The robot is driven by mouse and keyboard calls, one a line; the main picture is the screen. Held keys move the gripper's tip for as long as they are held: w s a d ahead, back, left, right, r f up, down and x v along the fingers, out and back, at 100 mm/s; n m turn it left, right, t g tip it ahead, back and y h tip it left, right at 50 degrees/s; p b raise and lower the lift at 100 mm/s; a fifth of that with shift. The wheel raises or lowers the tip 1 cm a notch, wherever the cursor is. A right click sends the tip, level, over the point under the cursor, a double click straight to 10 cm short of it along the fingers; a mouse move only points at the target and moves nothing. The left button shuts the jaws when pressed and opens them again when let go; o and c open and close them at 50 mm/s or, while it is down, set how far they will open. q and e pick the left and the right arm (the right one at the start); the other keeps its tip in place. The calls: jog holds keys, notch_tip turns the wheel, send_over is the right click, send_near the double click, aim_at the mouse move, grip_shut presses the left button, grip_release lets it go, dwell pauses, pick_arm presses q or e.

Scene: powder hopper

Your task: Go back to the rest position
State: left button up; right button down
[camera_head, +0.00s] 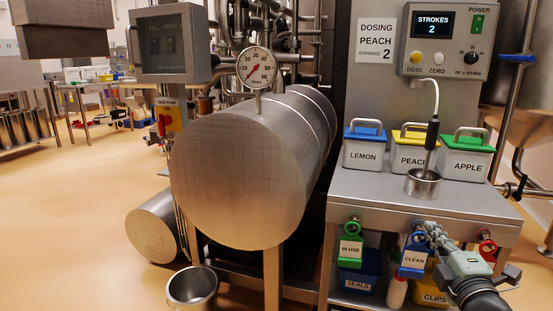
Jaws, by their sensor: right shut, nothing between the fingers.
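My right gripper (428,232) comes in from the lower right, in front of the steel dosing bench (350,200). Its fingers are closed and empty, pointing at the bench's front edge. The fingertips appear close to the blue ring of the hanging CLEAN tag (413,258); I cannot tell whether they touch it. My left gripper is not in view.
LEMON (366,155), PEACH (409,159) and APPLE (467,167) boxes stand on the bench, with a steel cup (422,184) in front. A green IN USE tag (350,249) hangs left. A steel bucket (192,287) stands below the big drum (240,180). Floor at left is clear.

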jog(key=s+f+m+g+h, duration=0.1)
jog(key=s+f+m+g, duration=0.4)
jog(key=f, duration=0.7)
jog(key=s+f+m+g+h, duration=0.1)
jog(key=s+f+m+g, duration=0.5)
jog(key=f, duration=0.6)
pick_arm(q)
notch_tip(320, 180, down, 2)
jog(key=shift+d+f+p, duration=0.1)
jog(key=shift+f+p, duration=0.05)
jog(key=shift+p, duration=0.25)
pick_arm(e)
jog(key=s+a+f+m+g+y, duration=0.1)
jog(key=s+a+f+m+g, duration=0.1)
jog(key=s+f, duration=0.4)
jog(key=s+a+f+m+g, duration=0.2)
jog(key=s+a+f, duration=0.2)
jog(key=s+f, duration=0.3)
jog(key=s, duration=0.4)
jog(key=shift+s+g+y, duration=0.25)
jog(key=shift+g+y, duration=0.05)
jog(key=shift+y, duration=0.1)
jog(key=shift+f, duration=0.1)
